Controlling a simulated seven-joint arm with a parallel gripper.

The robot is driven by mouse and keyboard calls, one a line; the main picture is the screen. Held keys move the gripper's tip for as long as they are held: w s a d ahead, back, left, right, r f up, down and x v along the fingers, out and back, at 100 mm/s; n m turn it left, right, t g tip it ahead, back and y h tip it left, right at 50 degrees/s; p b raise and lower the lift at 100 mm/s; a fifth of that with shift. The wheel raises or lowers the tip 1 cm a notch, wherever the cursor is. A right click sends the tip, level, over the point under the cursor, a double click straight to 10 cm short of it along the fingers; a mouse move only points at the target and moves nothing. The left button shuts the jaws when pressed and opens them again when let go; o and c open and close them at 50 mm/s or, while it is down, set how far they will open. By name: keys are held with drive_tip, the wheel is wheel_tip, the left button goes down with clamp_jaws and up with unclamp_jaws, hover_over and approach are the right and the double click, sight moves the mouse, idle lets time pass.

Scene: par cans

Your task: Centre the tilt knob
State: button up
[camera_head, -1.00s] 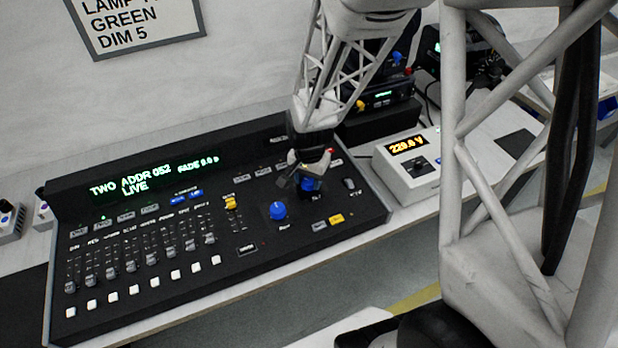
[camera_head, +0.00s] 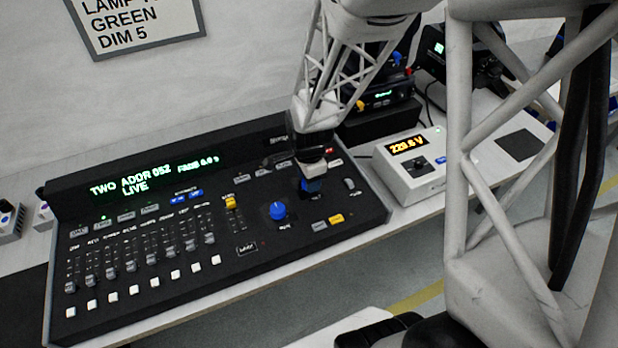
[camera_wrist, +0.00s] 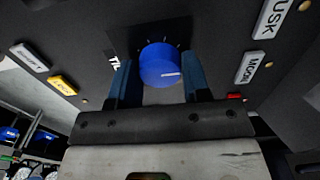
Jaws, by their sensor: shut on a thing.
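The tilt knob is a round blue knob (camera_wrist: 160,64) on the dark console, with a white pointer line on its face. In the wrist view this line lies nearly level and reaches to the right edge of the face. A label beside it, partly covered by a finger, begins with "T". My gripper (camera_wrist: 158,82) is shut on the tilt knob, one blue-grey finger on each side. In the head view my gripper (camera_head: 311,186) comes down on the right part of the console (camera_head: 222,270) and largely hides the knob.
Another blue knob (camera_head: 277,210) stands just left of my gripper. A yellow button (camera_head: 336,219) and grey buttons lie close by. Several faders fill the console's left half, below a green-lettered display (camera_head: 150,172). A white meter box (camera_head: 410,165) stands to the right.

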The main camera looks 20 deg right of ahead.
idle(0.4)
drive_tip(key=o, duration=0.9)
drive_tip(key=shift+r, duration=3.95)
drive_tip(key=shift+s+a+r+n, duration=0.1)
drive_tip(key=shift+s+r+n, duration=0.15)
drive_tip(key=shift+r, duration=0.2)
drive_tip(key=s+a+r+n+t, duration=0.1)
drive_tip(key=s+a+r+n, duration=0.1)
drive_tip(key=s+r+n, duration=0.3)
drive_tip(key=s+a+r+n, duration=0.2)
drive_tip(key=s+r+n, duration=0.4)
drive_tip(key=r, duration=0.1)
drive_tip(key=s+a+r+n+t, duration=0.1)
drive_tip(key=s+a+r+n, duration=0.1)
drive_tip(key=s+r+n, duration=0.4)
drive_tip(key=shift+r+t, duration=0.1)
drive_tip(key=shift+t, duration=0.2)
